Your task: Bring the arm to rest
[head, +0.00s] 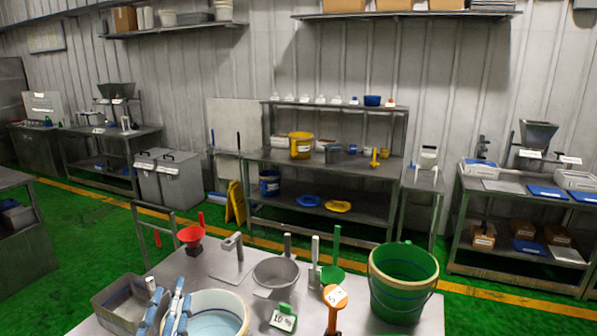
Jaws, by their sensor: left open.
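My left gripper (168,294) shows at the bottom left of the head view. It has blue and grey fingers that point up and away over the near table (225,265). It is open, and I see nothing between its fingers. It overlaps the left rim of a round cream-rimmed container (222,318) with a pale blue inside. A grey metal tray (122,305) lies just left of it. I cannot tell whether the gripper touches either one. The rest of the left arm is below the picture. My right gripper is not in view.
The near table also holds a grey pot (277,275), a red scoop (191,235), a green scoop (333,274), an orange tagged tool (335,298), a green tag (283,318) and a green bucket (402,282). Green floor lies beyond, before wall benches (330,170).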

